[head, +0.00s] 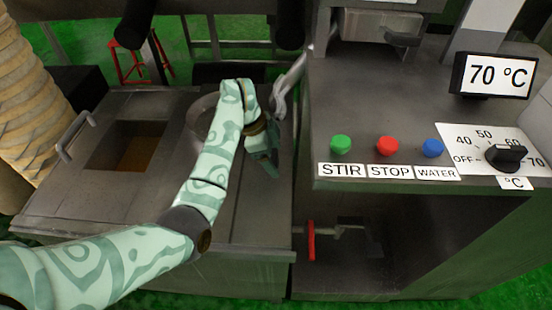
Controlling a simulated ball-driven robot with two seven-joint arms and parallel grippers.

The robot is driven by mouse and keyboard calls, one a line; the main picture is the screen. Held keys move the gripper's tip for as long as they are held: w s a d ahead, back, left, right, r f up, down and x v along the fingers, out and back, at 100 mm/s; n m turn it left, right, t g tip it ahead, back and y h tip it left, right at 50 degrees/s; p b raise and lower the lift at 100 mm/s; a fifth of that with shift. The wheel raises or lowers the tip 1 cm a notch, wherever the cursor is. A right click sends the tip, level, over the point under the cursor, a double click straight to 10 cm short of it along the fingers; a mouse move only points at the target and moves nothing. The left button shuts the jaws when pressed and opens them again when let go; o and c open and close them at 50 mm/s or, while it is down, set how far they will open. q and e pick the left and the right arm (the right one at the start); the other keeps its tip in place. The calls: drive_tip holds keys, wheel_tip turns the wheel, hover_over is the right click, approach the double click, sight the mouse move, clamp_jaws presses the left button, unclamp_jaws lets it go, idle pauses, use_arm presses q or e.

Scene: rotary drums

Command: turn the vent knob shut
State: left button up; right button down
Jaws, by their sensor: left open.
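My left arm reaches in from the lower left across the metal table. My left gripper (268,152) points down over the table top, just left of the control cabinet, and is open. I see nothing between its fingers. No knob is clearly marked as the vent knob, and the arm and gripper hide part of the table. A black knob (505,156) sits on a temperature dial at the right, far from the gripper. My right gripper is out of the picture.
The control cabinet (345,95) has green, red and blue buttons and a 70 °C display (495,75). A red-handled valve (311,240) is below its front edge. A silver curved handle (287,88) is beside the gripper. An open hatch (130,147) lies left of the arm.

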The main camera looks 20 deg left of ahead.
use_arm(q)
drive_tip(key=shift+d+f, duration=0.2)
drive_tip(key=shift+f, duration=0.15)
drive_tip(key=shift+c, duration=0.9)
drive_tip(key=c, duration=0.8)
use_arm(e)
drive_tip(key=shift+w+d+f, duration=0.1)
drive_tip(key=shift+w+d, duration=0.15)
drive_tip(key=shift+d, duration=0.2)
